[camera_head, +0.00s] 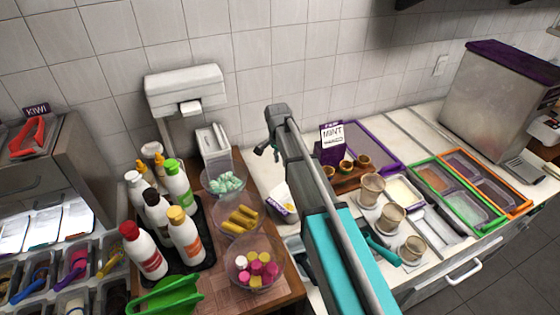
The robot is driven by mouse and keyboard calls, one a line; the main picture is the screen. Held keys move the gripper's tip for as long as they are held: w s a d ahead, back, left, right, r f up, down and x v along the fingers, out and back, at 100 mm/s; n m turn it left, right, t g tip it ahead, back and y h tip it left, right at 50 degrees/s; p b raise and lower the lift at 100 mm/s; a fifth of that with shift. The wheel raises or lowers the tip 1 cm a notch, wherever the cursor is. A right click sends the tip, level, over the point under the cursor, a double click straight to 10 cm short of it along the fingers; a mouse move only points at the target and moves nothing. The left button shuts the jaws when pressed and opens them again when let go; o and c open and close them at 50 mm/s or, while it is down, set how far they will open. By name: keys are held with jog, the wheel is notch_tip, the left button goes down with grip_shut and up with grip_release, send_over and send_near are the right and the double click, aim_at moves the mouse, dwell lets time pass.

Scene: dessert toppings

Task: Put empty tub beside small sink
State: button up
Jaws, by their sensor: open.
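My gripper (266,150) is at the end of my raised arm, near the middle of the picture. It is open and holds nothing that I can see. A small white tub with purple marking (281,203) is on the pale counter to the right of the wooden board, below my gripper in the picture and left of my arm. I cannot tell whether it is empty or which tub the task names. No small sink is clear; a metal-edged recess (440,228) shows at the right, and my arm hides part of the counter.
Several sauce bottles (187,236) stand on a dark tray at the left. Clear bowls of toppings (238,216) line the wooden board (215,290). Cups (389,218), a mint sign (332,144) and framed topping trays (470,212) stand right of my arm.

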jog(key=shift+s+d, duration=0.1)
dwell(0.6)
jog(key=s+d+n, duration=0.4)
jog(key=s+d, duration=0.4)
jog(key=s, duration=0.3)
jog(key=s+d+n, duration=0.5)
jog(key=s+d, duration=0.3)
jog(key=s, duration=0.3)
jog(key=shift+s+d+t+y, duration=0.2)
jog(key=shift+d+t+y, duration=0.1)
jog(key=shift+d+t, duration=0.1)
jog(key=shift+f, duration=0.1)
